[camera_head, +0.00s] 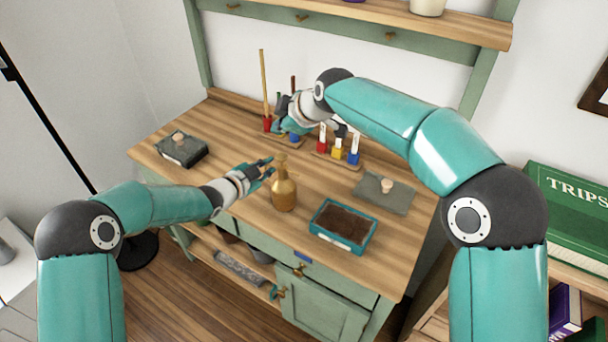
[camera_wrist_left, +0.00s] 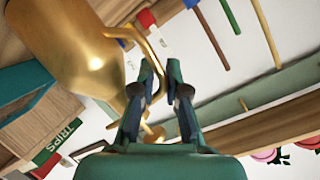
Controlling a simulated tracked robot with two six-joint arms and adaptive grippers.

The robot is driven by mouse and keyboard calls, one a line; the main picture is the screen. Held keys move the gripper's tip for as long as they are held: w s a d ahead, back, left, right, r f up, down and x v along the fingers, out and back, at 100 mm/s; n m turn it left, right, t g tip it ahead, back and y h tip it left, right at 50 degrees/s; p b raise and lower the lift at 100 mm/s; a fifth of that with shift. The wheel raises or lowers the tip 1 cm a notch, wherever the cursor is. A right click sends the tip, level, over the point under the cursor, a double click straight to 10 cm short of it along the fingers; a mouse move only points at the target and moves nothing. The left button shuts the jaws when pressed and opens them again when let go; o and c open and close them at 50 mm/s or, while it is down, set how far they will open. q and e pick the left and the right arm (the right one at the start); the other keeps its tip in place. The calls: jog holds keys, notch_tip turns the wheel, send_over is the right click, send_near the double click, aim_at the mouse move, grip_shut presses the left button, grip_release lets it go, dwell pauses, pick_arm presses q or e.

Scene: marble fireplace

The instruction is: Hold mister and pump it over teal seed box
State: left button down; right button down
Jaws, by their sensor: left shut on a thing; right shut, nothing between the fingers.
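The brass mister (camera_head: 284,190) is upright near the middle of the bench, left of the teal seed box. Its golden body fills the upper left of the left wrist view (camera_wrist_left: 75,50). My left gripper (camera_head: 268,170) is shut on the mister's curved handle, with its fingertips (camera_wrist_left: 160,78) at the handle. I cannot tell whether the mister's base touches the bench. The teal seed box (camera_head: 369,237) is open, filled with dark soil, near the front edge. My right gripper (camera_head: 284,126) is shut and empty at the back of the bench, partly hidden by its own wrist.
A dark box with a knobbed lid (camera_head: 182,149) sits at the bench's left. A flat grey lid (camera_head: 398,202) with a knob lies behind the seed box. Red, yellow and blue tagged holders (camera_head: 338,149) and an upright stick (camera_head: 264,85) stand at the back.

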dwell(0.4)
pick_arm(q)
jog(key=c, duration=1.1)
grip_release()
